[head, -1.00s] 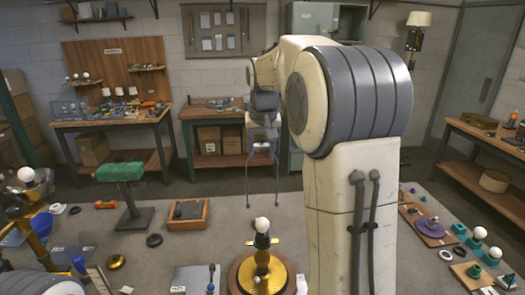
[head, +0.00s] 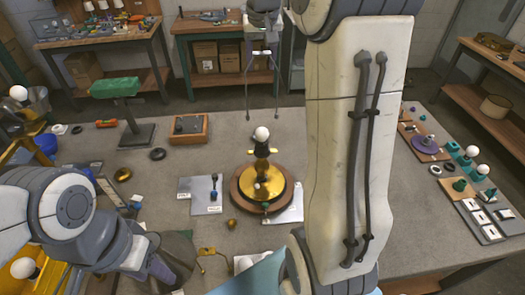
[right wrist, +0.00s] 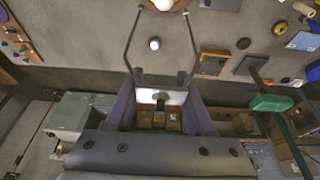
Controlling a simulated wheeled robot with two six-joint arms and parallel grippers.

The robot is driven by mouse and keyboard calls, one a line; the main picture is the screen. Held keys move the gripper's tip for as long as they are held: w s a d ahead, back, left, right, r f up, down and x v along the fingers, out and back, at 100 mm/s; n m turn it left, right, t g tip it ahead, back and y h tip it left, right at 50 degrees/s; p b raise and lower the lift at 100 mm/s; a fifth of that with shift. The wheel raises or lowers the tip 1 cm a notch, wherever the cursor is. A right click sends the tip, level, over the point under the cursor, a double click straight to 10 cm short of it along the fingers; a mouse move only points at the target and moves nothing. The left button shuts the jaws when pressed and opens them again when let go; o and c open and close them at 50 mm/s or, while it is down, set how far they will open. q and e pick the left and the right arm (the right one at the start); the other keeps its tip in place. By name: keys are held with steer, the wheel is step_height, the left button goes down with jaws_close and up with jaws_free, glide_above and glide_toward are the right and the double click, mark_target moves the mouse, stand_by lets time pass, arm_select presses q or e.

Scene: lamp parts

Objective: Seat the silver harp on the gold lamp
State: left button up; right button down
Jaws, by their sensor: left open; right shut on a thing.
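The gold lamp (head: 262,183) stands upright on a round wooden base, with a white bulb (head: 262,134) on top. My right gripper (head: 262,50) is shut on the top of the thin silver harp (head: 248,90), which hangs with its two legs down. In the head view the leg tips lie either side of the bulb and a little above it. The legs also show in the right wrist view (right wrist: 133,40), spread between the purple fingers and the lamp base at the top edge. My left gripper (head: 160,266) is low at the left, open, partly hidden by its arm.
A wooden tray (head: 190,128) and a green-topped stand (head: 122,88) are behind left. Pale plates (head: 200,194) lie beside the lamp. My right arm hides the mat right of the lamp. A white ball (right wrist: 154,43) shows between the harp legs in the wrist view.

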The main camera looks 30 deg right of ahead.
steer(key=shift+f+b, duration=1.35)
steer(key=shift+f, duration=0.7)
steer(key=shift+w+f+b, duration=0.1)
steer(key=shift+f+b, duration=1.2)
steer(key=shift+f, duration=0.65)
step_height(320, 180, down, 3)
steer(key=shift+f+b, duration=0.2)
steer(key=shift+b, duration=1)
steer(key=shift+f+b, duration=0.65)
steer(key=shift+f, duration=0.55)
steer(key=shift+c, duration=0.9)
jaws_free()
